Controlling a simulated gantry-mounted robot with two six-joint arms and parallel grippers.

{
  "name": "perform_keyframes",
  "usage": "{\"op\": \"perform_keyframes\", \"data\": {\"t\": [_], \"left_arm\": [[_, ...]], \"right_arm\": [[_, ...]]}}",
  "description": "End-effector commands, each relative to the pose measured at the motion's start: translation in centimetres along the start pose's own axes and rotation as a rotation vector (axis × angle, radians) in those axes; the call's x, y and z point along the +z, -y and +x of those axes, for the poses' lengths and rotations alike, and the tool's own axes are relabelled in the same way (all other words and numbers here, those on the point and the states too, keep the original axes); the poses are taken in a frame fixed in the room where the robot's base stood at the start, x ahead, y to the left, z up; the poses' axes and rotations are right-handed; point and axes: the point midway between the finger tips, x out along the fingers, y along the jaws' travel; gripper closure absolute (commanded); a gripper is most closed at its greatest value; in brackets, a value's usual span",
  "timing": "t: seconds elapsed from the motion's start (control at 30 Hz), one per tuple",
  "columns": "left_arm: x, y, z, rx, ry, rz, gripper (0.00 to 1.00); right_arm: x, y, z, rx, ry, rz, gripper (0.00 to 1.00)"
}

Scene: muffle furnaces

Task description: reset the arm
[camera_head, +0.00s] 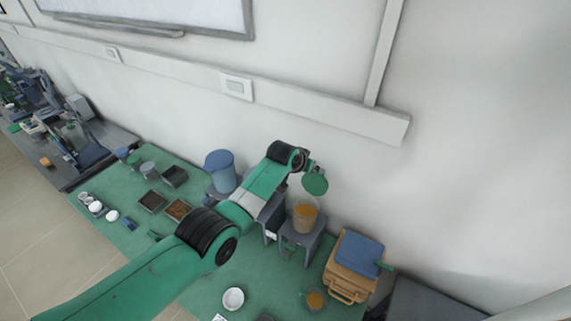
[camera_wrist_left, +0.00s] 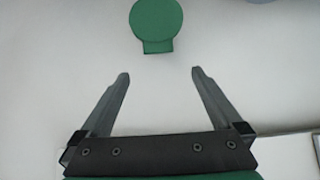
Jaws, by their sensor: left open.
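My left arm comes in from the lower left in the head view and reaches over the green bench (camera_head: 215,293) toward the wall. Its gripper fingers are not clear there. In the left wrist view my left gripper (camera_wrist_left: 158,72) is open, with nothing between its fingers and a pale surface behind. A green disc with a short tab (camera_wrist_left: 157,25) shows beyond the fingertips; I cannot tell what it belongs to. My right gripper is in neither view.
A beaker of orange liquid (camera_head: 305,214) stands on a grey stand close to the arm. A blue container (camera_head: 220,172) stands left of the wrist. A tan box with a blue top (camera_head: 352,265), a white dish (camera_head: 233,298) and dark trays (camera_head: 174,176) are on the bench. The wall (camera_head: 480,150) is behind.

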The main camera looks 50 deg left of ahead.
Motion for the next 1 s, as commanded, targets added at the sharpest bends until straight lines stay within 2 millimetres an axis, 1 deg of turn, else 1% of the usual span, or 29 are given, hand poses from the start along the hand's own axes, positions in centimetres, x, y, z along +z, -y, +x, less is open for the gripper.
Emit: {"op": "perform_keyframes", "data": {"t": [0.03,0.1,0.57,0.67,0.77,0.8,0.87,0.9,0.97,1.0], "left_arm": [[-0.1,-0.6,-0.1,0.005,0.001,0.006,0.00],[-0.2,-0.9,-0.1,0.008,0.000,0.008,0.00],[-0.2,-0.8,-0.1,0.007,0.000,0.007,0.00],[-0.2,-1.4,-0.1,0.014,0.001,0.014,0.00],[1.1,-3.6,0.3,0.036,0.019,0.039,0.00],[1.2,-5.3,0.2,0.054,0.008,0.056,0.00],[-0.6,-7.7,-0.9,0.082,-0.062,0.077,0.00],[-2.1,-9.2,-2.1,0.101,-0.120,0.087,0.00],[-4.7,-11.4,-4.4,0.133,-0.220,0.099,0.00],[-6.4,-12.7,-6.2,0.154,-0.289,0.104,0.00]], "right_arm": [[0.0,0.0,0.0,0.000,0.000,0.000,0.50],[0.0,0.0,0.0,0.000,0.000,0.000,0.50],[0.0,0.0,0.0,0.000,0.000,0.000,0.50],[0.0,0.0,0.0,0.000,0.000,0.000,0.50],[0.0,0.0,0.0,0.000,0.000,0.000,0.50],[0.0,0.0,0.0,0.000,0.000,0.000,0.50],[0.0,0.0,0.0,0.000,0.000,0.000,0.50],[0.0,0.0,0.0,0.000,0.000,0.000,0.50],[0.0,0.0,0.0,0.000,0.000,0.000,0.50],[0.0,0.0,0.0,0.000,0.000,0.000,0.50]]}}
